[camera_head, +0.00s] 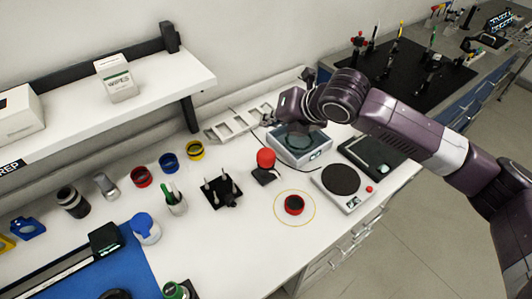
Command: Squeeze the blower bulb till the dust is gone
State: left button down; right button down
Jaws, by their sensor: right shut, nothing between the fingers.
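A red rounded bulb (265,158), which looks like the blower bulb, stands on the white bench with a black part at its foot. A small red ring piece with a dark centre (294,205) lies to its front right, inside a thin yellow circle on the bench. Dust is too small to tell. My right gripper (299,129) is shut and empty, above the grey boxy instrument (305,149), behind and to the right of the bulb. It touches neither the bulb nor the ring piece. Its fingertips are dark and partly hidden. My left gripper is not in view.
A dark round plate on a white device (342,180) stands right of the circle. A black post stand (222,191) and a green-topped cup (175,201) stand left. A shelf (150,90) overhangs the back left. The bench front near the circle is clear.

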jog(key=b, duration=0.7)
send_over(268, 154)
notch_tip(268, 154, down, 6)
jog(key=shift+f, duration=1.15)
jog(key=shift+f, duration=0.1)
jog(key=shift+f, duration=0.25)
